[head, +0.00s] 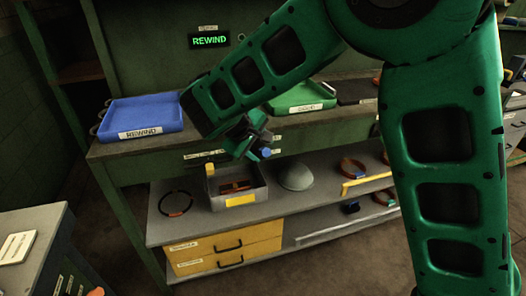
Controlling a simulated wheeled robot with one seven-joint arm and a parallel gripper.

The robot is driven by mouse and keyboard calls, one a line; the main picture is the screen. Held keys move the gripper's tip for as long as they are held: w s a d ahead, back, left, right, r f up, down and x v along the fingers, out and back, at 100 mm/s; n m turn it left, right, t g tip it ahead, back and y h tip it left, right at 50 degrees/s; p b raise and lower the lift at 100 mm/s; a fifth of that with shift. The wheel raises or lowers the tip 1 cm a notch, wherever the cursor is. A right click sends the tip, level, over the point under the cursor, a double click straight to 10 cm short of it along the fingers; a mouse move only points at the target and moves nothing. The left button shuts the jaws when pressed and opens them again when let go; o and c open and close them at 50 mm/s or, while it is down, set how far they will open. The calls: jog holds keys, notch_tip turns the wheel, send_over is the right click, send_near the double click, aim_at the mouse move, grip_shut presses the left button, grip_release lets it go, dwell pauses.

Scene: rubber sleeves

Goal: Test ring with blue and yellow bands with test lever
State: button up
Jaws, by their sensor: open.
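My gripper (252,146) is open, held in front of the bench edge above the lower shelf; nothing shows clearly between its fingers. A brown ring (344,162) with a blue patch lies on the right of the lower shelf; I cannot make out a yellow band on it. Another reddish ring (383,198), partly hidden by my arm, lies lower down at the right. A dark ring (175,204) with a reddish patch lies at the left of the lower shelf. I cannot tell which part is the test lever. A small yellow block (210,168) and a blue knob (266,152) show near the gripper.
The bench holds a blue tray (140,116) labelled REWIND and a green tray (304,96). A sign (209,41) reads REWIND. A grey bin (237,201) with brown pieces and a grey dome (296,178) stand on the lower shelf, above yellow drawers (222,254).

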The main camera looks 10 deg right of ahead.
jog(key=v, duration=0.7)
jog(key=shift+r, duration=0.3)
jog(key=shift+s+a, duration=0.1)
jog(key=s+d+m+g, duration=0.2)
jog(key=s+d+m, duration=0.15)
jog(key=d, duration=1.05)
jog(key=s+d+m+g, duration=0.2)
jog(key=s+d+m, duration=0.15)
jog(key=d, duration=1.05)
jog(key=s+d+f+m+g+y, duration=0.1)
jog(key=s+d+m+y, duration=0.1)
jog(key=s, duration=1)
jog(key=s+d+f+m+g+y, duration=0.1)
jog(key=s+d+m, duration=0.4)
jog(key=s, duration=0.8)
jog(key=shift+s+d+f+m+y, duration=0.25)
jog(key=shift+d+f+y, duration=0.55)
jog(key=shift+d, duration=0.4)
jog(key=shift+w+r, duration=0.1)
